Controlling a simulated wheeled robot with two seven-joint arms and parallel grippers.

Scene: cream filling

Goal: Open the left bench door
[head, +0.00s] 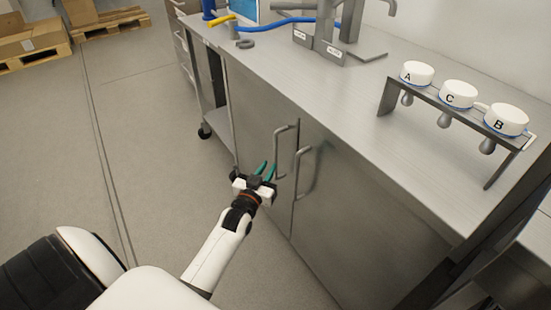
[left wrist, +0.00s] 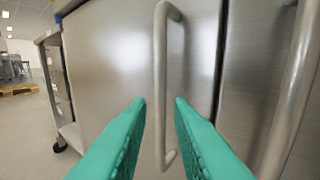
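The left bench door (head: 258,120) is a flat grey metal panel and is closed, flush with the bench front. Its bar handle (head: 278,150) stands upright near the seam with the right door (head: 345,215). My left gripper (head: 266,170) is at the lower part of this handle, its green fingers apart. In the left wrist view the left door's handle (left wrist: 160,75) runs upright between and beyond the open fingertips (left wrist: 160,101); I cannot tell whether they touch it. The right door's handle (head: 304,172) also shows at the right of the left wrist view (left wrist: 292,95). My right gripper is not in view.
The steel benchtop (head: 330,105) carries a rack (head: 450,115) with white lidded dispensers A, C and B, and a blue hose (head: 285,22). A wheeled cart (head: 215,115) stands left of the bench. The floor (head: 150,130) in front is clear. Pallets with boxes (head: 30,45) lie far left.

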